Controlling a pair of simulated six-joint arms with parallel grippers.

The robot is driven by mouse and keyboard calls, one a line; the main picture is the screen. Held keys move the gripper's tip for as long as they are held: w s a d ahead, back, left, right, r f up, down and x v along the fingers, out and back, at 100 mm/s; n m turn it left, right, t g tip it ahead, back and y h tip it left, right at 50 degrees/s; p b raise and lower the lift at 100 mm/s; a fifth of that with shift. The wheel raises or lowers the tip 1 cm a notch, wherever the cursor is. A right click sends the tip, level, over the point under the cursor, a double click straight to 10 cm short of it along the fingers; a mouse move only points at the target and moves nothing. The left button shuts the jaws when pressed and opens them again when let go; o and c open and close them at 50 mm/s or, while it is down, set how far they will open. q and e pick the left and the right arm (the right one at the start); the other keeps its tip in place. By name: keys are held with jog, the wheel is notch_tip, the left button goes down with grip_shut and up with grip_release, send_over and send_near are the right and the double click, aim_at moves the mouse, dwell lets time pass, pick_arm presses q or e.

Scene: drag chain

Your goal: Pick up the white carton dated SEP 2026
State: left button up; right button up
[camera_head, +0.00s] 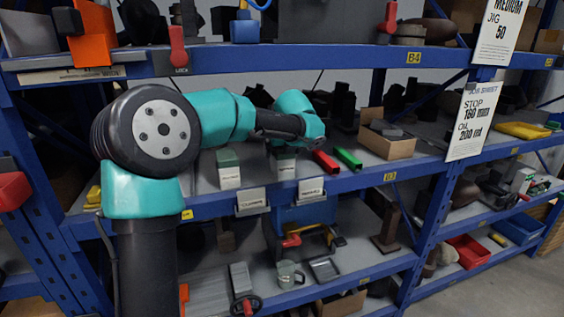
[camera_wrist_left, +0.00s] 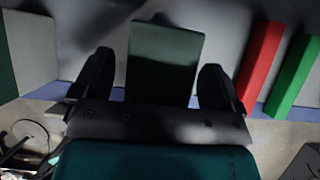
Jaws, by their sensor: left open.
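Two white cartons with green tops stand on the middle shelf in the head view, the left one (camera_head: 229,169) in clear sight. The right carton (camera_head: 285,166) stands below my left wrist, its upper part partly covered. The print on both is too small to read, so I cannot tell which is dated SEP 2026. In the left wrist view my left gripper (camera_wrist_left: 158,78) is open, with one dark finger on each side of a carton (camera_wrist_left: 165,55) in deep shadow. I cannot tell whether the fingers touch it. My right gripper is not in view.
A red bar (camera_head: 326,161) and a green bar (camera_head: 348,158) lie right of the cartons. A cardboard box (camera_head: 388,146) stands farther right. The upper shelf (camera_head: 340,63) runs close above my wrist. Label holders (camera_head: 251,201) hang on the shelf's front edge.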

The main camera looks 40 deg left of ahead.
pick_arm(q)
jog(key=shift+a+f, duration=0.1)
jog(key=shift+f, duration=0.1)
jog(key=shift+c, duration=0.4)
jog(key=c, duration=1)
